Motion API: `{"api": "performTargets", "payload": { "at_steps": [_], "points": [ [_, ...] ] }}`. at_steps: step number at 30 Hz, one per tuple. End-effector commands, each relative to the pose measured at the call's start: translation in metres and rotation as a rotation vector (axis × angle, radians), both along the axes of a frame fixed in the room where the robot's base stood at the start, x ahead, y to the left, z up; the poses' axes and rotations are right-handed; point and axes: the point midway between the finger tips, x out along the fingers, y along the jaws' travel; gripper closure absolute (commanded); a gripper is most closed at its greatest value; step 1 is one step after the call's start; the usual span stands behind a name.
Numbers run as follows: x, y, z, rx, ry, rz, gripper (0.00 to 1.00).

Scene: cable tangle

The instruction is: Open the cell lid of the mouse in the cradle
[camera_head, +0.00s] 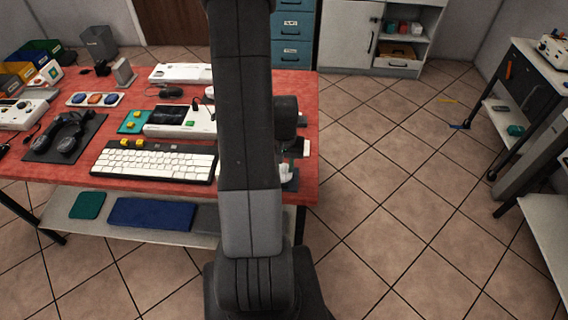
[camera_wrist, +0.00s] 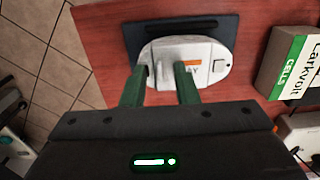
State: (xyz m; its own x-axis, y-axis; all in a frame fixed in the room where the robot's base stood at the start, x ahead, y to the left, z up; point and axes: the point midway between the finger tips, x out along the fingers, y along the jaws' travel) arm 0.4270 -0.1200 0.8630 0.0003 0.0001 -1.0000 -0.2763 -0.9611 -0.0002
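The white mouse (camera_wrist: 208,52) lies in a dark cradle (camera_wrist: 228,25) in the wrist view. It has an orange label and a small square mark on its right part. A raised pale part of the mouse lies between my fingertips; I cannot tell whether it is the cell lid. My gripper (camera_wrist: 161,73) has its two green fingers apart over the mouse's near left part. Whether the fingers touch it is unclear. In the head view, my arm hides most of the mouse (camera_head: 286,172), which sits at the red table's right edge.
A green and white box of cells (camera_wrist: 288,65) stands right of the cradle. A keyboard (camera_head: 155,161), a dark mat (camera_head: 90,133) with a black device, and several other gadgets cover the red table (camera_head: 307,100). Tiled floor (camera_head: 400,190) lies open to the right.

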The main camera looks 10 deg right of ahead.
Motion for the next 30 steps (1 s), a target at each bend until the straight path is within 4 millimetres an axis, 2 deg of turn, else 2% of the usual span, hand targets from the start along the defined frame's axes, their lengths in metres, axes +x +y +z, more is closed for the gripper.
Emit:
{"api": "performTargets", "payload": {
  "at_steps": [2, 5, 6, 20, 30],
  "points": [
    [0.0, 0.0, 0.0001, 0.0, 0.0, 0.0, 0.77],
    [0.0, 0.0, 0.0002, 0.0, 0.0, 0.0, 0.96],
    [0.0, 0.0, 0.0002, 0.0, 0.0, 0.0, 1.0],
    [0.0005, 0.0021, 0.0008, -0.041, 0.012, 0.003, 1.0],
    [0.0032, 0.0098, 0.0066, -0.208, 0.057, 0.006, 1.0]
  ]
}}
